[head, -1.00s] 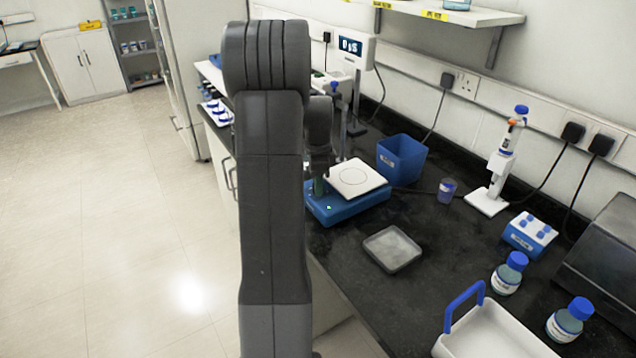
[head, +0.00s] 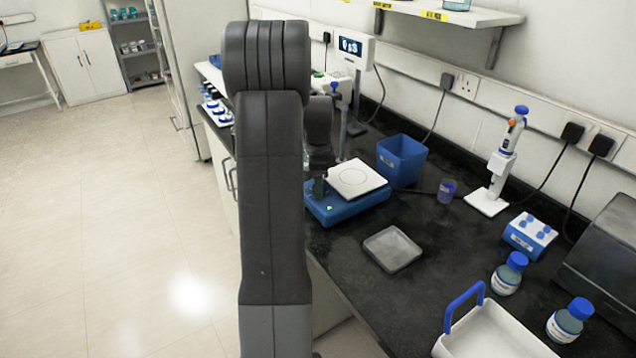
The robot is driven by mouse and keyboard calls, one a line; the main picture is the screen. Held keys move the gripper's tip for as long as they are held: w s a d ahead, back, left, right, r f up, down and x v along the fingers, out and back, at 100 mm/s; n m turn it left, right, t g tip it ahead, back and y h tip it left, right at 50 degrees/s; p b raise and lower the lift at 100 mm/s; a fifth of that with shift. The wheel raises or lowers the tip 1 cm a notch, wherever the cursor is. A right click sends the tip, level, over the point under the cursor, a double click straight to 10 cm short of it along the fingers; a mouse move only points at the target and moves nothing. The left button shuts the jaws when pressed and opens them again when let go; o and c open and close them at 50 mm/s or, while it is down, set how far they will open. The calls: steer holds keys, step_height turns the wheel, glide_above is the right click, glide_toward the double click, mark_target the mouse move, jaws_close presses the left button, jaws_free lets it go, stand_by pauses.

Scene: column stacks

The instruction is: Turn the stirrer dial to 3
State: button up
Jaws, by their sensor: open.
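The stirrer (head: 345,208) is a blue base with a white square top plate (head: 357,179) marked with a circle. It stands on the black bench, just right of my arm. A small green light shows on its front. The dial cannot be made out; my arm and gripper cover the left front of the stirrer. My gripper (head: 319,187) is partly hidden behind my arm. Its visible part is at the stirrer's front left, close to the base. It is open; whether it touches the dial cannot be seen.
A blue bin (head: 402,160) stands behind the stirrer, and a grey tray (head: 392,249) lies in front. A small purple cup (head: 446,191), a pipette stand (head: 487,200), a blue tube rack (head: 530,236) and bottles (head: 509,274) are to the right. A white tub (head: 490,335) is at the front.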

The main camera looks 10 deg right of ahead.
step_height(320, 180, up, 14)
steer(key=shift+b, duration=0.45)
steer(key=shift+f, duration=0.15)
step_height(320, 180, down, 14)
steer(key=shift+r+p, duration=0.1)
steer(key=shift+p, duration=0.35)
stand_by(0.5)
